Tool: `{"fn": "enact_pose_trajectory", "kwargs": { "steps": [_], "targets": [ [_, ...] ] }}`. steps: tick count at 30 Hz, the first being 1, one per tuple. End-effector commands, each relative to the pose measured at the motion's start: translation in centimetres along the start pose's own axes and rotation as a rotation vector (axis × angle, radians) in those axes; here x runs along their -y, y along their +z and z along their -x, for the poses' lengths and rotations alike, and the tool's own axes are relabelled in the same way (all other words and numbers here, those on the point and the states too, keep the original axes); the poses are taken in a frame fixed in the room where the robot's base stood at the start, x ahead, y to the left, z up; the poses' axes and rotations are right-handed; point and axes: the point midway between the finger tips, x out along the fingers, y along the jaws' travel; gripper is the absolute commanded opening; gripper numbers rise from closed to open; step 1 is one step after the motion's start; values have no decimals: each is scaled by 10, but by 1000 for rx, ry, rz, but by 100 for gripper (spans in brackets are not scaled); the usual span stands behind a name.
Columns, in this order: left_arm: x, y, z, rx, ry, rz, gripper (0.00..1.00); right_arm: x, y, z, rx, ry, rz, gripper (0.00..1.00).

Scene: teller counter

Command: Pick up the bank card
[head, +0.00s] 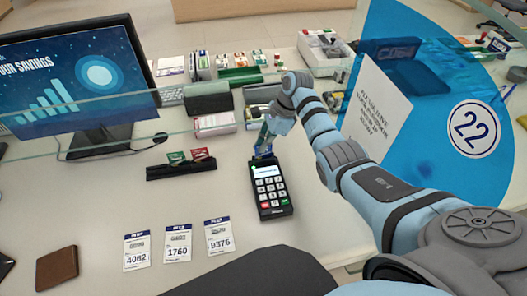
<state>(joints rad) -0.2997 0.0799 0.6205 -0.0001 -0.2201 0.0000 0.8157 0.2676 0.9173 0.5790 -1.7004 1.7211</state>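My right arm reaches in from the lower right, and its gripper (264,146) points down at the top end of a black card terminal (273,208) on the counter. A small blue piece shows between the gripper and the terminal; I cannot tell whether it is the bank card or part of the fingers. The fingers are too small and overlapped to show whether they are open or shut. A green card (176,158) and a red card (200,153) stand in a black holder (181,171) left of the gripper. My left gripper is out of view.
A clear glass screen crosses behind the terminal. A monitor (75,78) stands at left and a blue panel (425,70) at right. Queue slips (178,243) and a brown wallet (57,267) lie in front. Counter between holder and slips is clear.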

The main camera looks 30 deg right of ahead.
Motion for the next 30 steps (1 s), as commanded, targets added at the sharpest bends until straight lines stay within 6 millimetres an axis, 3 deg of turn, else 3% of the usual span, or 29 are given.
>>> {"fn": "enact_pose_trajectory", "kwargs": {
  "steps": [5, 11, 22, 24, 30],
  "targets": [
    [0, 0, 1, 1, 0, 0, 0, 0, 1, 3, 0, -1, 0, 0],
    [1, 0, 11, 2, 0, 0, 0, 1, 12, 29, 0, -3, 2, 0],
    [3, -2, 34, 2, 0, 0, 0, 1, 57, 137, 1, -4, 2, 0],
    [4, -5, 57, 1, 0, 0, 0, 0, 65, 158, 0, 1, -1, 0],
    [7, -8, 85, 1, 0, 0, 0, 0, 76, 184, 0, 0, -1, 0]
  ]
}}
